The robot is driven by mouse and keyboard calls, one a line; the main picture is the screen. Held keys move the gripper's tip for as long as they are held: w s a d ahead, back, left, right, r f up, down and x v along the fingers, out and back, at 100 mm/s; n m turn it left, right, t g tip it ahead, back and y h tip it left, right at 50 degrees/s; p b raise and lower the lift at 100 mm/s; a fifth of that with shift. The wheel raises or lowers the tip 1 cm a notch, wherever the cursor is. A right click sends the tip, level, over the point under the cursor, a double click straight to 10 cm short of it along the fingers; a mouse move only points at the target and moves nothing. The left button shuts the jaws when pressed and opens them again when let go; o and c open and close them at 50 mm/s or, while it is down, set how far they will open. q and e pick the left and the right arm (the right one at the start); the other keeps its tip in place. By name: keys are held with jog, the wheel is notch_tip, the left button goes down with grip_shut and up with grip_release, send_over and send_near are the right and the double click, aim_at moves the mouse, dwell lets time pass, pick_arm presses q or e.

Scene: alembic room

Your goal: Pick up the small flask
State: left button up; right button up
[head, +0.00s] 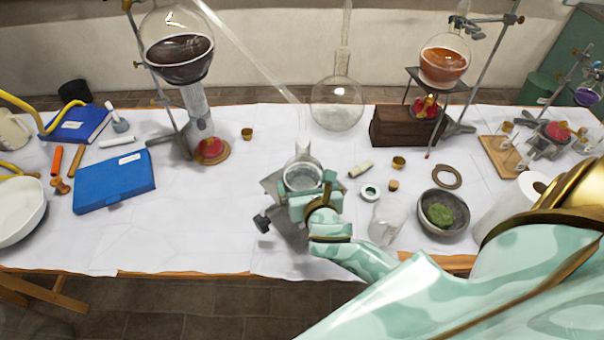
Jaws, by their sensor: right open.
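The small flask (303,160) is clear glass with a narrow neck and a round body. It stands upright at the middle of the table, over a grey metal stand (275,185). My right gripper (303,184) is at the near side of the flask, open, with its pale green fingers to either side of the flask's body. The gripper hides the lower part of the flask, and I cannot tell whether the fingers touch the glass. My left gripper does not show.
A large clear flask (338,104) stands just behind. A glass beaker (387,222) and a grey bowl with green matter (443,212) stand right of my right gripper. A retort with dark liquid (178,52) is back left. The white-covered table (215,215) is clear at front left.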

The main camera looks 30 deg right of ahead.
aim_at(303, 173)
jog(key=b+x, duration=0.1)
jog(key=x, duration=0.4)
jog(key=shift+w+d, duration=0.15)
jog(key=shift+d, duration=0.05)
jog(key=shift+r, duration=0.1)
jog(key=shift+c, duration=0.7)
jog(key=c, duration=0.7)
jog(key=shift+r, duration=0.1)
jog(key=shift+c, duration=0.2)
